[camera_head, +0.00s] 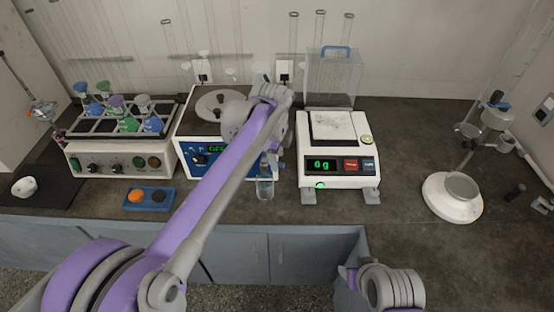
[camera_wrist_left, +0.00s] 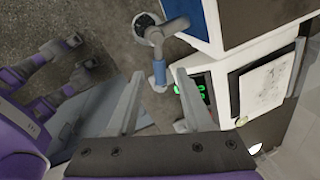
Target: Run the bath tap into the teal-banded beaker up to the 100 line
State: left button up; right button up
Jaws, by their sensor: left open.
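The bath (camera_head: 198,150) is a white box with a blue front, and its display is lit green. Its tap is on the right side; the wrist view shows a grey spout (camera_wrist_left: 168,30) and a blue-tipped lever (camera_wrist_left: 160,72). A clear beaker (camera_head: 265,190) stands on the bench under the tap, and its round rim (camera_wrist_left: 146,21) shows under the spout. I cannot make out its teal band, the 100 line or any water level. My left gripper (camera_wrist_left: 158,76) is open, its fingertips on either side of the blue lever tip, with contact unclear. My right gripper is not in view.
A balance (camera_head: 333,150) reading 0 g stands close to the right of the tap. A rack of flasks (camera_head: 120,125) is at left, and an orange-and-blue button pad (camera_head: 149,198) lies in front. A white stand (camera_head: 452,197) is at far right. The bench between is clear.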

pick_arm(q)
jog(key=shift+w+f, duration=0.15)
jog(key=shift+f, duration=0.55)
grip_shut()
dwell(1.0)
